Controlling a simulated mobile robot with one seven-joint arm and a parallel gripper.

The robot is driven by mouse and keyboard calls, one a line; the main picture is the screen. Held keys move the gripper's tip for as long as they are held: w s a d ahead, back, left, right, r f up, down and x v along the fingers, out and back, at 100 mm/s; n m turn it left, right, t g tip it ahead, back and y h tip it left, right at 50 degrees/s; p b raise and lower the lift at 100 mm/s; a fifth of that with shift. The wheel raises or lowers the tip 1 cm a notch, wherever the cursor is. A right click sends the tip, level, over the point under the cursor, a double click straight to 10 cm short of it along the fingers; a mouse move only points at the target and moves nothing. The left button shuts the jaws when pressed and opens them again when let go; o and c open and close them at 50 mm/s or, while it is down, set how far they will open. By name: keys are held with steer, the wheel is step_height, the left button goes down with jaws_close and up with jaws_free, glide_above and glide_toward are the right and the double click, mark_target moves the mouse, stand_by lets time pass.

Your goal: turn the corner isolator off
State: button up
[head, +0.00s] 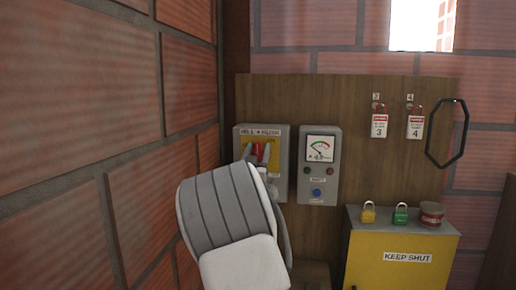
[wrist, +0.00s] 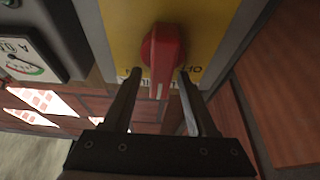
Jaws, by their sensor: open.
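The corner isolator (head: 283,172) is a grey box with a yellow face on the wooden board, close to the brick wall corner. Its red rotary handle (wrist: 161,58) shows on the yellow plate in the wrist view, its lever pointing down the picture with a white mark near the end. My gripper (wrist: 159,78) is open, with one dark finger on each side of the lever. Gaps show beside the lever; I cannot tell whether either finger touches it. In the head view my gripper (head: 258,156) and wrist hide much of the isolator's lower part and handle.
A grey meter box (head: 319,178) with a dial and blue button is just right of the isolator. The brick wall (head: 80,130) is close on the left. Tagged red padlocks (head: 379,122) hang at right, above a yellow KEEP SHUT box (head: 400,273) bearing padlocks and a tin.

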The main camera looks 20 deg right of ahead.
steer(key=shift+w+d, duration=0.15)
jaws_close()
